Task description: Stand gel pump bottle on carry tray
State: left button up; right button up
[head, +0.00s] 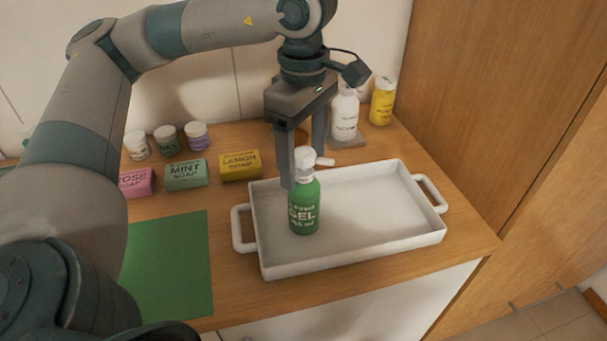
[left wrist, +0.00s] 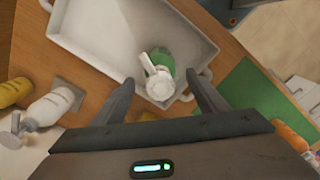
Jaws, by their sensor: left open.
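The green gel pump bottle (head: 304,207) with a white pump head stands upright inside the white carry tray (head: 349,253), near its left end. In the left wrist view the bottle (left wrist: 163,62) shows from above, with its pump head between and beyond the fingertips. The tray (left wrist: 75,50) also shows there. My left gripper (head: 304,172) is open above the tray, its fingers pointing down around the pump's height. In the left wrist view my left gripper (left wrist: 164,85) has a clear gap between its fingers and the bottle. My right gripper is not in view.
Pink soap (head: 136,183), mint soap (head: 186,174) and lemon soap (head: 240,166) boxes lie left of the tray, with small jars (head: 166,139) behind. A white pump bottle (head: 344,117) and a yellow bottle (head: 382,101) stand behind. A green mat (head: 172,265) lies front left. A wooden panel (head: 500,90) rises at right.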

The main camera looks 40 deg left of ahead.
pick_arm(q)
notch_tip(320, 180, up, 7)
jog(key=shift+f+b, duration=0.1)
jog(key=shift+b, duration=0.4)
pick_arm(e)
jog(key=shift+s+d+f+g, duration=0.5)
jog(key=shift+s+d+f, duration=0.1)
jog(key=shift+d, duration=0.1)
